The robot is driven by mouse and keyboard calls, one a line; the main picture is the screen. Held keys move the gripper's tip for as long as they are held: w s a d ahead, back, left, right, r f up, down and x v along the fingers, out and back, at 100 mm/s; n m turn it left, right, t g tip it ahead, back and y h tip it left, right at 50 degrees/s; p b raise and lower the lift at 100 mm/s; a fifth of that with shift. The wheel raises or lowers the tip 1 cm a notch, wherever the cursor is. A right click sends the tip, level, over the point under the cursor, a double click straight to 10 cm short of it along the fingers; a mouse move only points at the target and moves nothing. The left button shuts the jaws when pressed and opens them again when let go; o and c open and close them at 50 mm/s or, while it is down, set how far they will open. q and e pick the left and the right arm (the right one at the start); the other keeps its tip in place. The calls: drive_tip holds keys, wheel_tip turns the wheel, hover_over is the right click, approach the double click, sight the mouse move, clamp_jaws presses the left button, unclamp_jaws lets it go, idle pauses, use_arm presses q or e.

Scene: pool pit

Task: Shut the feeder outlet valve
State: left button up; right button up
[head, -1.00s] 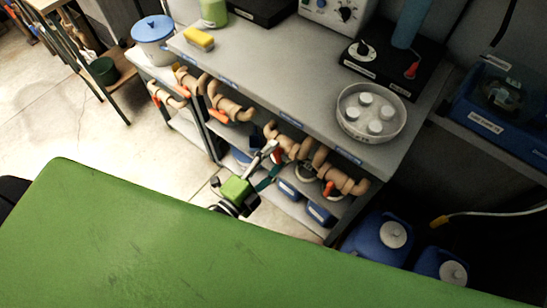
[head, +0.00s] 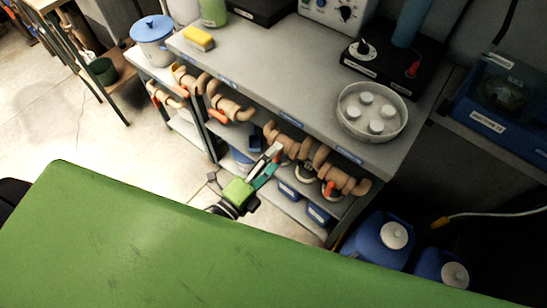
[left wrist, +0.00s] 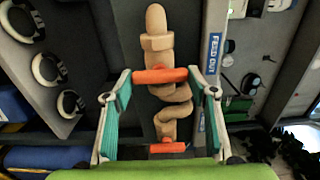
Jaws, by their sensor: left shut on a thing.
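The feeder outlet valve is a tan pipe fitting (left wrist: 157,42) with an orange handle (left wrist: 160,75), beside a label strip that seems to read "FEED OUT" (left wrist: 213,55). In the left wrist view, the handle lies crosswise to the pipe. My left gripper (left wrist: 160,88) is shut on this handle, with its teal-padded fingers at the handle's two ends. In the head view, my left gripper (head: 270,161) reaches the tan valve (head: 287,140) under the bench's front edge, and its fingers hide most of the handle. My right gripper is not in view.
A second orange handle (left wrist: 167,148) is close below the held one. Other tan valves (head: 230,106) (head: 340,179) line the bench front. The grey bench (head: 265,65) bears a round tray (head: 345,125). Blue jugs (head: 385,240) stand at right.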

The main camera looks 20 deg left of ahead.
use_arm(q)
drive_tip(key=o, duration=1.1)
drive_tip(key=v, duration=1.2)
drive_tip(key=s+a+f+n+g+y, duration=0.15)
drive_tip(key=f+n, duration=0.25)
drive_tip(key=f, duration=0.5)
drive_tip(key=s+f+n+g+y, duration=0.1)
drive_tip(key=s+f+n+g, duration=0.2)
drive_tip(key=f, duration=0.6)
drive_tip(key=s+a+f+n+g+y, duration=0.1)
drive_tip(key=f+n+g+y, duration=0.2)
drive_tip(key=f, duration=0.6)
drive_tip(key=s+a+f+n+g, duration=0.1)
drive_tip(key=s+f+n+g, duration=0.1)
drive_tip(key=s+f, duration=0.3)
drive_tip(key=s+a+f+n+g, duration=0.1)
drive_tip(key=s+f+n+g, duration=0.2)
drive_tip(key=s, duration=0.5)
drive_tip(key=s+a+f+n+g, duration=0.1)
drive_tip(key=s+f+n+g, duration=0.2)
drive_tip(key=s+f, duration=0.3)
drive_tip(key=shift+s+a+f+n+g+y, duration=0.15)
drive_tip(key=shift+s+a+f+n+y, duration=0.05)
drive_tip(key=shift+f+n, duration=0.25)
drive_tip(key=shift+s+a+f+n+g+y, duration=0.1)
drive_tip(key=shift+s+a+f+n+y, duration=0.1)
drive_tip(key=shift+f+n, duration=0.25)
